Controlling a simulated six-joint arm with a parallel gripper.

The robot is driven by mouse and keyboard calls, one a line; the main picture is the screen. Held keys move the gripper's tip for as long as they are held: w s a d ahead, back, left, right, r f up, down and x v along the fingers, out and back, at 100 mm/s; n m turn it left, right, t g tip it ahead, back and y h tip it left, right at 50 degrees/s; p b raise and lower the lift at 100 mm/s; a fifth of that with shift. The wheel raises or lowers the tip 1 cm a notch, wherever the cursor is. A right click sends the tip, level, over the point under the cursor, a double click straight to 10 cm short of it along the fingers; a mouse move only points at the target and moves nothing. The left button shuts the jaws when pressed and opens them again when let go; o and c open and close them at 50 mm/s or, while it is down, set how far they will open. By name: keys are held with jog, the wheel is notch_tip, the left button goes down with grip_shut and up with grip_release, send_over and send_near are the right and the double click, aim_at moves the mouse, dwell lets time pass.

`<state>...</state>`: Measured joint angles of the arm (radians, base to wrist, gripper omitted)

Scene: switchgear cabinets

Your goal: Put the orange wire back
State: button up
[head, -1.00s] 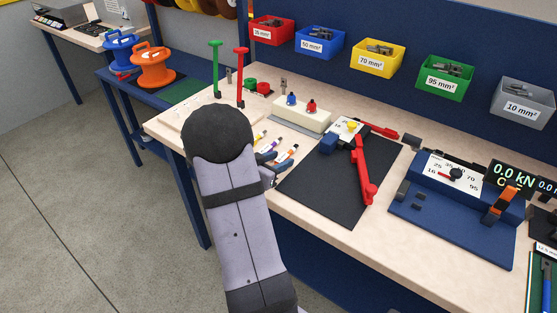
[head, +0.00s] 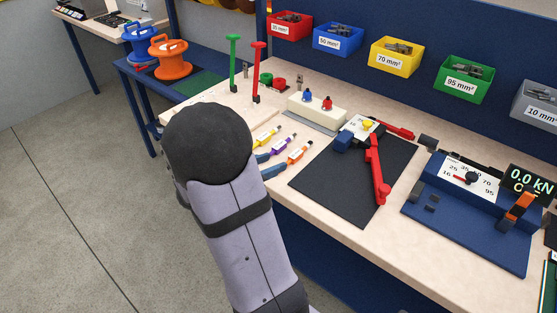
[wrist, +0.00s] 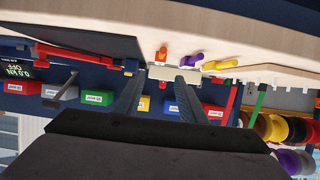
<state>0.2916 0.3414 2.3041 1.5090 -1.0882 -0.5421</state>
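The orange wire (head: 300,151) lies on the bench in the head view, beside the purple (head: 281,144) and yellow (head: 264,137) marked ones, with the black mat to its right. The orange one also shows in the wrist view (wrist: 161,54) near the bench edge, left of the purple and yellow ones. My gripper (wrist: 160,82) shows in the wrist view with its two fingers apart and nothing between them. It is apart from the orange wire.
A black mat (head: 335,190) with a red-handled tool (head: 377,170) lies to the right. A pale block (head: 318,113) with blue and red terminals stands behind the wires. Green (head: 233,60) and red (head: 257,72) posts stand at left. The blue press (head: 465,220) is farther right.

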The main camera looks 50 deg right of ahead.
jog(key=shift+a+r, duration=0.2)
jog(key=shift+a, duration=0.3)
jog(key=w+a+f+n+t+y, duration=0.3)
jog(key=w+a+n+t+y, duration=0.45)
jog(key=w+a, duration=0.7)
jog(key=s+a+f+n+y, duration=0.25)
jog(key=a+n+y, duration=0.2)
jog(key=a, duration=0.65)
jog(key=s+a+f+n+g, duration=0.1)
jog(key=s+a+n+g, duration=0.1)
jog(key=s, duration=0.7)
jog(key=s+a+f+n+g+y, duration=0.1)
jog(key=s+a+f+n+g, duration=0.1)
jog(key=s, duration=0.8)
jog(key=a+n+g, duration=0.1)
jog(key=n+g, duration=0.1)
jog(key=g, duration=0.1)
jog(key=shift+s+a, duration=0.25)
jog(key=shift+s, duration=0.05)
